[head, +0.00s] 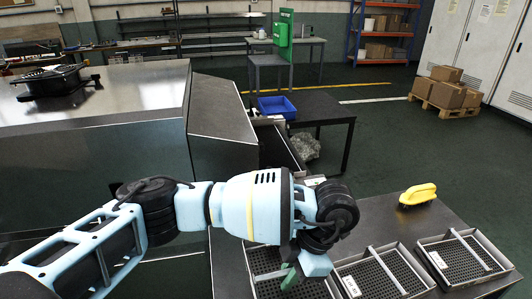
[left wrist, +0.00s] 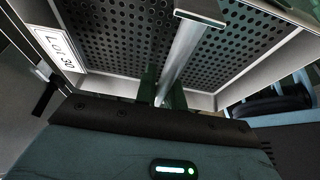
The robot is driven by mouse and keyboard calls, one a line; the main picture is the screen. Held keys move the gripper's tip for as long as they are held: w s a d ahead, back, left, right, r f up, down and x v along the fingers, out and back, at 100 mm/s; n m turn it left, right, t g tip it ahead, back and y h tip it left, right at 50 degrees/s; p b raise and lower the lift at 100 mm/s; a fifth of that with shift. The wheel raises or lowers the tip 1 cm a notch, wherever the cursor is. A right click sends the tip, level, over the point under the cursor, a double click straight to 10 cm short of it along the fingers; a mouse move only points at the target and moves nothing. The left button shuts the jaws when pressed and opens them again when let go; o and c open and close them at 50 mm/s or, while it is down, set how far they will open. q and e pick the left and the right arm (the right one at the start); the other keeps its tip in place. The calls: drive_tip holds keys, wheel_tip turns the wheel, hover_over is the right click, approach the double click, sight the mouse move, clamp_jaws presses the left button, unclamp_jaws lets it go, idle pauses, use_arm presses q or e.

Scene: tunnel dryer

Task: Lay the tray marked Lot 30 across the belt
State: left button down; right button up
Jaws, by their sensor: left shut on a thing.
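The tray marked Lot 30 (left wrist: 118,38) fills the left wrist view, a perforated dark tray with pale metal walls. Its white label (left wrist: 60,48) reads Lot 30 and sits at the left. A grey bar handle (left wrist: 184,55) runs across the tray. My left gripper (left wrist: 163,92) has its green fingers shut on this bar. In the head view my left gripper (head: 291,275) is over the leftmost tray (head: 264,260), partly hidden by my arm. I cannot tell whether the tray is lifted off the table. My right gripper is not in view.
Two similar trays, the middle one (head: 372,274) and the right one (head: 460,258), lie on the dark table (head: 378,226). A yellow-handled object (head: 418,194) stands behind them. The metal dryer housing (head: 95,100) fills the left. A blue bin (head: 277,107) sits farther back.

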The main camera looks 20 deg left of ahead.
sight(296, 289)
use_arm(q)
drive_tip(key=m+t, duration=0.1)
drive_tip(key=m, duration=0.1)
drive_tip(key=r+m+t, duration=0.1)
drive_tip(key=m, duration=0.1)
drive_tip(key=r+m, duration=0.1)
drive_tip(key=m, duration=0.2)
drive_tip(key=shift+w+d+t+y, duration=0.1)
drive_tip(key=shift+d+t+y, duration=0.3)
drive_tip(key=m, duration=0.2)
drive_tip(key=r+m+t, duration=0.1)
drive_tip(key=m, duration=0.1)
drive_tip(key=r+m+t, duration=0.1)
drive_tip(key=m, duration=0.1)
drive_tip(key=shift+d+h, duration=0.25)
drive_tip(key=shift+h, duration=0.05)
drive_tip(key=m, duration=0.2)
drive_tip(key=r+m+t+h, duration=0.1)
drive_tip(key=m, duration=0.1)
drive_tip(key=shift+w+d+t, duration=0.1)
drive_tip(key=shift+d+t, duration=0.05)
drive_tip(key=shift+t, duration=0.15)
drive_tip(key=m+h, duration=0.1)
drive_tip(key=m, duration=0.1)
drive_tip(key=r+m+h, duration=0.1)
drive_tip(key=m, duration=0.2)
drive_tip(key=r+m+t+h, duration=0.1)
drive_tip(key=m, duration=0.2)
drive_tip(key=shift+d+r, duration=0.25)
drive_tip(key=shift+d, duration=0.15)
